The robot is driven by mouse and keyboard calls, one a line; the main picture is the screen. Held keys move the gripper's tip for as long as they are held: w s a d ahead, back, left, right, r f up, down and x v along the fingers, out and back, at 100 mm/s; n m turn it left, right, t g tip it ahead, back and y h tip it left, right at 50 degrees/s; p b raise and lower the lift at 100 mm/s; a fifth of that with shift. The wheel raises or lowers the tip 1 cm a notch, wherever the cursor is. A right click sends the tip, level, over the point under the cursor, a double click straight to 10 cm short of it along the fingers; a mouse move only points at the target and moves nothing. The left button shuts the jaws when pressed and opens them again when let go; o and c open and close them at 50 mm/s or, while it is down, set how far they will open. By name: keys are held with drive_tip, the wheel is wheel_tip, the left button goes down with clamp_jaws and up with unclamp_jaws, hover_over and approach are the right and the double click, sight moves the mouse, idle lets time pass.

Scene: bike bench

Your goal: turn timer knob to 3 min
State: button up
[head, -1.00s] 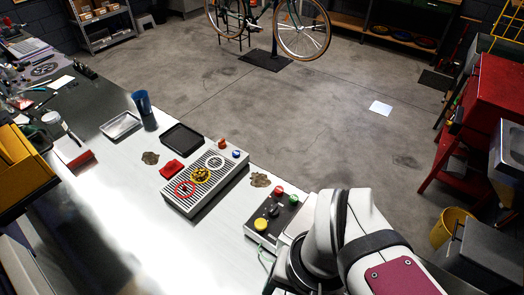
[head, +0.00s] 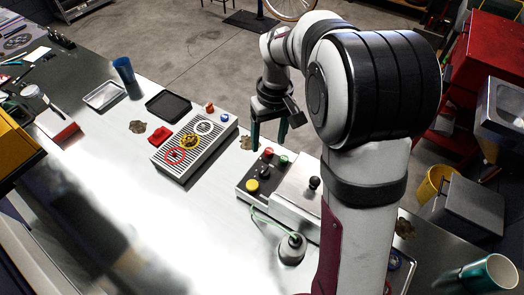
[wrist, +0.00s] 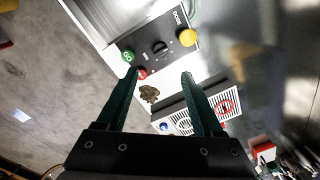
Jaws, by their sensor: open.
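The black timer knob (head: 264,171) sits on a dark control panel (head: 250,186) on the bench, between a yellow button (head: 252,185) and the red and green buttons. In the wrist view the knob (wrist: 159,47) shows beyond the fingertips, with a pointer ridge; its scale is too small to read. My gripper (head: 269,138) is open and empty, pointing down above the bench just beyond the panel's far end. In the wrist view its two green fingers (wrist: 160,78) are spread wide, apart from the knob.
A metal box with a black ball-topped lever (head: 314,183) adjoins the panel on the right. A slotted tray (head: 170,170) with coloured rings stands to the left. A brown patch (head: 245,142) lies near the gripper. A grey bell-shaped thing (head: 292,248) stands in front. The left foreground bench is clear.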

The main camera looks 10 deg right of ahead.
sight(265, 169)
drive_tip(key=f, duration=1.2)
drive_tip(key=shift+s+a, duration=0.1)
drive_tip(key=shift+a, duration=0.25)
clamp_jaws()
